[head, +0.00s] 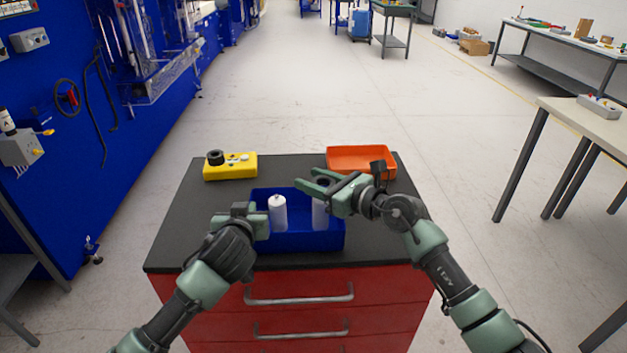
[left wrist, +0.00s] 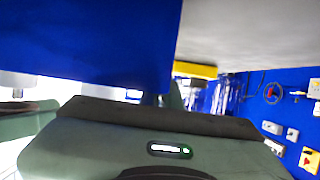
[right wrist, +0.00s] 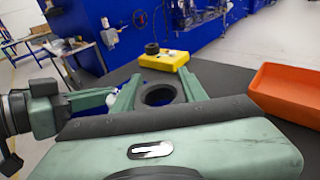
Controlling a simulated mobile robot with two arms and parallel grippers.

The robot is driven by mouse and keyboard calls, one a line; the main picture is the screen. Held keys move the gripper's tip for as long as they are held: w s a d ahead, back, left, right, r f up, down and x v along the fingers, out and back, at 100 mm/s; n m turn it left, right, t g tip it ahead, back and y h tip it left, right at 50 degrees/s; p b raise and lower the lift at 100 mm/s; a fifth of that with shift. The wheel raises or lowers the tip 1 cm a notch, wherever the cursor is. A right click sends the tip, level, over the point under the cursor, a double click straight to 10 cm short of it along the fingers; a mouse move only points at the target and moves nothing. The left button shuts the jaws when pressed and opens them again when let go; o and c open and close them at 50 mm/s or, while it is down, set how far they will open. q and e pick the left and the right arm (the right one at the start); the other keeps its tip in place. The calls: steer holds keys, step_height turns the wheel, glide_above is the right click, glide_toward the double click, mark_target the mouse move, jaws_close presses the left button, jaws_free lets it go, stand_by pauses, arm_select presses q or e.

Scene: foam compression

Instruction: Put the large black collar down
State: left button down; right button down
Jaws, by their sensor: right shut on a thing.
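The large black collar (right wrist: 160,94) is a dark ring held between the two fingers of my right gripper (right wrist: 158,92) in the right wrist view. In the head view the right gripper (head: 324,182) holds the collar above the right part of the blue tray (head: 300,242), over a white cylinder (head: 319,213). The collar is partly hidden by the fingers there. My left gripper (head: 262,222) is at the left side of the blue tray, near another upright white cylinder (head: 278,212). Its jaw opening is not clear, and the tray's blue wall (left wrist: 90,40) fills much of its wrist view.
A yellow block (head: 230,167) with a black round piece (head: 215,157) stands at the back left of the dark cabinet top (head: 185,230). An orange tray (head: 360,158) is at the back right, close behind my right gripper. The right front of the top is clear.

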steer(key=shift+f, duration=0.1)
steer(key=shift+f, duration=0.4)
steer(key=shift+f, duration=0.1)
steer(key=c, duration=0.8)
jaws_free()
